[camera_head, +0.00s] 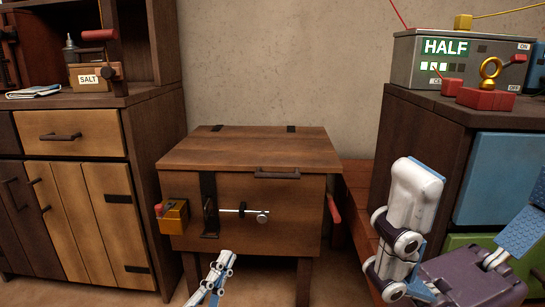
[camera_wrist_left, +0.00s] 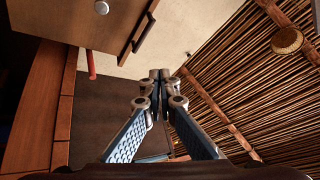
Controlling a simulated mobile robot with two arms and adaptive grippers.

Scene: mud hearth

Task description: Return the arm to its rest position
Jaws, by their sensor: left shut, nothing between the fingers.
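My left gripper (camera_head: 226,258) shows at the bottom edge of the head view, in front of and below the front of a wooden chest. Its fingers are together and hold nothing. In the left wrist view its two blue fingers (camera_wrist_left: 160,76) meet at the tips, with no object between them. The rest of the left arm is out of the head view. My right gripper is large at the lower right of the head view, with one white finger (camera_head: 412,195) upright and the other side cut off by the edge. Its fingers look spread, with nothing between them.
The wooden chest (camera_head: 250,152) has a sliding bolt (camera_head: 240,211) and a red side handle (camera_head: 334,208). A wooden cabinet (camera_head: 82,133) stands left, with a salt box (camera_head: 95,78) on top. A dark cabinet (camera_head: 425,130) stands right, bearing a grey HALF box (camera_head: 413,62).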

